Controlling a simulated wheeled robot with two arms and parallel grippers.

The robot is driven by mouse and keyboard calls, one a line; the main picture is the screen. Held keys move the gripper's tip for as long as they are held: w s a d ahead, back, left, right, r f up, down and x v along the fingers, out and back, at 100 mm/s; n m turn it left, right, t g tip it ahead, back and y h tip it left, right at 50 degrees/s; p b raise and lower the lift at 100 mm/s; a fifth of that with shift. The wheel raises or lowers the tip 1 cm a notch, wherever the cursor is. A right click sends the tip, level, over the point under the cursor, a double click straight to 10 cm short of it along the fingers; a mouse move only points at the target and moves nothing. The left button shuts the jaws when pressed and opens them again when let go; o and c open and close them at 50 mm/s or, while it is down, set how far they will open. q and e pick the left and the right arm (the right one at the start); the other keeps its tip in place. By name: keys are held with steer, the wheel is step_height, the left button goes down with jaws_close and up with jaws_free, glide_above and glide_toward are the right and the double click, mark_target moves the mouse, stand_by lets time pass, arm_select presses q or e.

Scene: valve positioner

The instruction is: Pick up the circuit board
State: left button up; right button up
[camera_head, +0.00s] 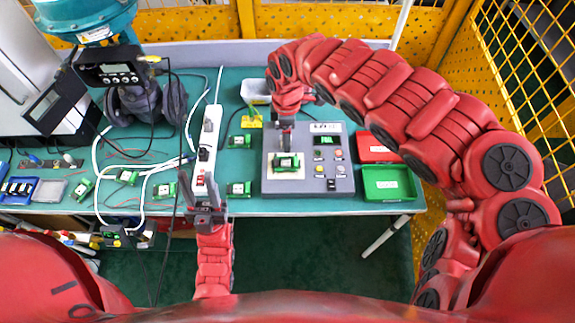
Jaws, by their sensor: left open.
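Several green circuit boards lie on the green table. One circuit board (238,189) is right of my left gripper, and another (240,141) lies farther back. A further circuit board (286,162) sits on the pale pad of the grey test box (307,187). My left gripper (206,190) is open at the table's front edge, in front of the white power strip, with no board seen between its fingers. My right gripper (286,143) points down just above or at the board on the test box. Its fingertips are too small to tell open from shut, or whether they touch the board.
A red bin (376,148) and a green bin (388,184) stand right of the test box. A white power strip (209,140) with cables lies left of centre. More boards (165,190) and blue boxes (20,189) are on the left. A teal valve device (90,22) stands back left.

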steer(key=b, duration=0.3)
glide_above(287, 163)
steer(key=f, duration=0.8)
steer(key=shift+s+a, duration=0.1)
steer(key=shift+s, duration=0.1)
steer(key=shift+f+p, duration=0.25)
steer(key=shift+p, duration=0.1)
steer(key=shift+w+f, duration=0.1)
steer(key=shift+f, duration=0.85)
step_height(287, 163, down, 3)
steer(key=shift+p, duration=0.75)
steer(key=shift+w+d+f, duration=0.1)
steer(key=shift+d+f, duration=0.1)
steer(key=shift+f, duration=0.45)
steer(key=c, duration=1.1)
